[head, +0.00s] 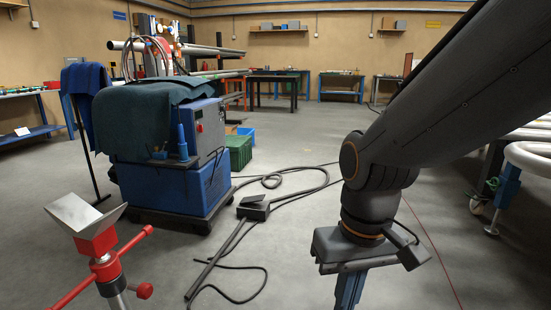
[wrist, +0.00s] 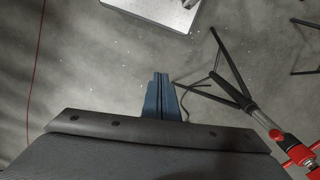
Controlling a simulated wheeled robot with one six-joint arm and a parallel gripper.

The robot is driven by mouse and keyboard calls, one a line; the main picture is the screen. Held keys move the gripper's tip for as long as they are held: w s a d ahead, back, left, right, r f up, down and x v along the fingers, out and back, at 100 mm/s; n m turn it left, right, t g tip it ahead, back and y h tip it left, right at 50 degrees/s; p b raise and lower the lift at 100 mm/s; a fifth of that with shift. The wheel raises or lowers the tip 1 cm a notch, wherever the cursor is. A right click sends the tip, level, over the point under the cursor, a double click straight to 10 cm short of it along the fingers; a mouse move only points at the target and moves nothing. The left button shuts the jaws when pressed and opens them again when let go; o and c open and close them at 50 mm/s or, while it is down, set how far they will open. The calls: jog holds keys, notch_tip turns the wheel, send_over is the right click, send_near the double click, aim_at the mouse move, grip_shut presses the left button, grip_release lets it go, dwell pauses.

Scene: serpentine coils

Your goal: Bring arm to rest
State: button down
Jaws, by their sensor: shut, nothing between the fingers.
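My arm (head: 450,100) reaches in from the upper right of the head view and bends down at a dark joint. My gripper (head: 350,290) hangs below it, with blue fingers pointing down at the bottom edge of the view. In the wrist view my gripper (wrist: 161,100) shows as two blue fingers side by side, closed together over the grey floor. Nothing is held between them. The fingertips are cut off in the head view.
A red-topped stand (head: 95,240) with a metal V-head stands at lower left. A blue machine (head: 165,190) draped with cloth is behind it. A pedal (head: 254,208) and black cables lie on the floor. White coiled pipe (head: 530,155) is at right.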

jog(key=d+r+m+p, duration=0.2)
jog(key=d+r+p, duration=0.5)
jog(key=p, duration=0.7)
jog(key=shift+s+d+r+h, duration=0.15)
jog(key=shift+d+r+h, duration=0.15)
jog(key=shift+d+r, duration=0.15)
jog(key=shift+f, duration=0.1)
